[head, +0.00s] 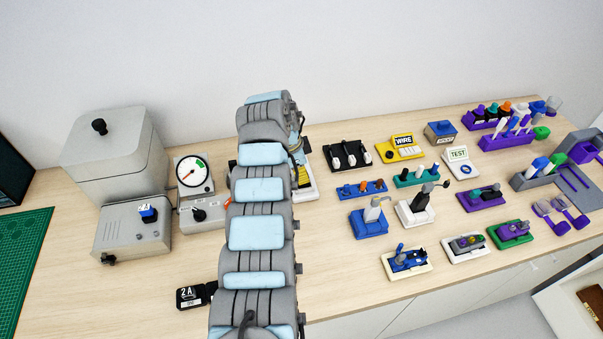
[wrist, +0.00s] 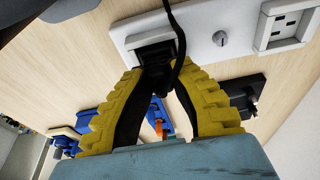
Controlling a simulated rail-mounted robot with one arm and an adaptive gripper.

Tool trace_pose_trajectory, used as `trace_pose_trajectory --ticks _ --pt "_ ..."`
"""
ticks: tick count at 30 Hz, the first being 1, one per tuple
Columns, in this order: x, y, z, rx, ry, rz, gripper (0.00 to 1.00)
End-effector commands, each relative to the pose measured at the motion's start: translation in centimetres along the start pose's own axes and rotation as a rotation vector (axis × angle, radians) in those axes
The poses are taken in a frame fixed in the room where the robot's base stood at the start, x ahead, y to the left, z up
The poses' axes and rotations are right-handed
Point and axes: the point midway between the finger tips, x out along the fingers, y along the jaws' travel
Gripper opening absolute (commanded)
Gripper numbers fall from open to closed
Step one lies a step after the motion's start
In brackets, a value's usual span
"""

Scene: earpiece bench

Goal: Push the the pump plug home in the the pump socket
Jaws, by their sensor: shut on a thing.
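In the wrist view my gripper (wrist: 160,80), with yellow ridged fingers, is shut on the black pump plug (wrist: 157,76). A black cable (wrist: 176,32) runs up from the plug across the view. The plug is at the dark opening of the pump socket (wrist: 142,46) in a white panel (wrist: 195,14). I cannot tell how deep the plug sits or whether a gap is left. In the head view my arm hides the plug and most of the gripper; a corner of the white panel (head: 309,191) shows to its right.
The panel also bears a grey screw (wrist: 220,38) and a second, pale socket (wrist: 284,24). A black block (wrist: 243,92) is close to the right finger. In the head view, a grey box with a dial (head: 193,172) stands left of my arm, and a black switch block (head: 348,156) right.

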Motion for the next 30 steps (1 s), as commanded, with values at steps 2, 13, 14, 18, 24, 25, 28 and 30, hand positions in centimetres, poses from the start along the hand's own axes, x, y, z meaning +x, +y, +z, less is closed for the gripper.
trace_pose_trajectory --ticks 2,13,14,18,24,25,28,30 --pt "0.12 0.00 0.03 0.000 0.000 0.000 0.00" --pt "0.47 -0.01 0.10 0.000 0.000 0.000 0.00" --pt "0.50 0.00 0.11 0.000 0.000 0.000 0.00" --pt "0.58 0.01 0.14 0.000 0.000 0.000 0.00" --pt "0.62 0.01 0.16 0.000 0.000 0.000 0.00" --pt "0.63 0.01 0.16 0.000 0.000 0.000 0.00" --pt "0.66 0.01 0.18 0.000 0.000 0.000 0.00" --pt "0.68 0.01 0.19 -0.001 0.000 0.000 0.00"
